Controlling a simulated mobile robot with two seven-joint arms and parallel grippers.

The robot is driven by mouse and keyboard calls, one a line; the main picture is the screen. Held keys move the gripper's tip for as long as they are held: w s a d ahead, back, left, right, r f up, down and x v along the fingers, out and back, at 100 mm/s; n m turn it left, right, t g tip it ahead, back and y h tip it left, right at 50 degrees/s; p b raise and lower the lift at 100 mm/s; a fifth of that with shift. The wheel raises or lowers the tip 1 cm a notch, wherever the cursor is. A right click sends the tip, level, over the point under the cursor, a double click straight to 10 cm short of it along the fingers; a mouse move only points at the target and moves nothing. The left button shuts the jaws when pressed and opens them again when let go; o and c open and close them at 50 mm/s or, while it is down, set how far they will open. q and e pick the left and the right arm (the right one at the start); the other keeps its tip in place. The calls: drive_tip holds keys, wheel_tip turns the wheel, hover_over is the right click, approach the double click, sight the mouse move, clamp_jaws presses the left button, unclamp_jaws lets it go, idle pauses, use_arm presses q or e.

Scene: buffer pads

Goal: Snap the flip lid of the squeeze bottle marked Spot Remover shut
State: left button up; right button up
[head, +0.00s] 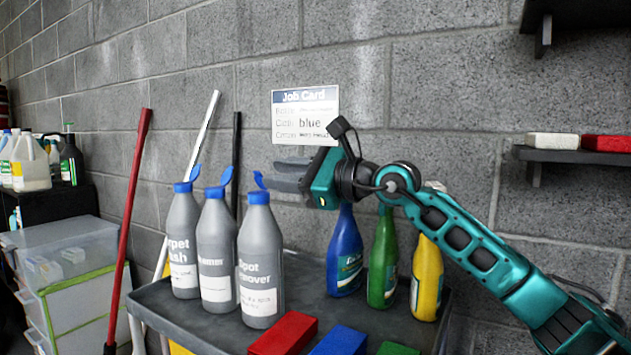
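The Spot Remover squeeze bottle (260,245) is grey and stands upright on a dark tray-like cart top (200,325). It is the rightmost of three similar grey bottles. Its blue flip lid (260,181) stands up, open, above the blue cap (258,197). My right gripper (283,175) is teal with grey fingers pointing left, a little above and to the right of that lid. Its two fingers look apart, with nothing seen between them. It does not appear to touch the bottle. My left gripper is out of view.
Two other grey bottles (216,250) (183,240) with raised blue lids stand close on the left. Blue (344,255), green (383,260) and yellow (427,280) bottles stand on the right. Red (284,333) and blue (338,341) blocks lie in front. A job card (305,115) hangs on the wall behind.

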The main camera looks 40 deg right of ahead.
drive_tip(key=b+v, duration=0.3)
drive_tip(key=v, duration=0.4)
drive_tip(key=shift+s, duration=0.1)
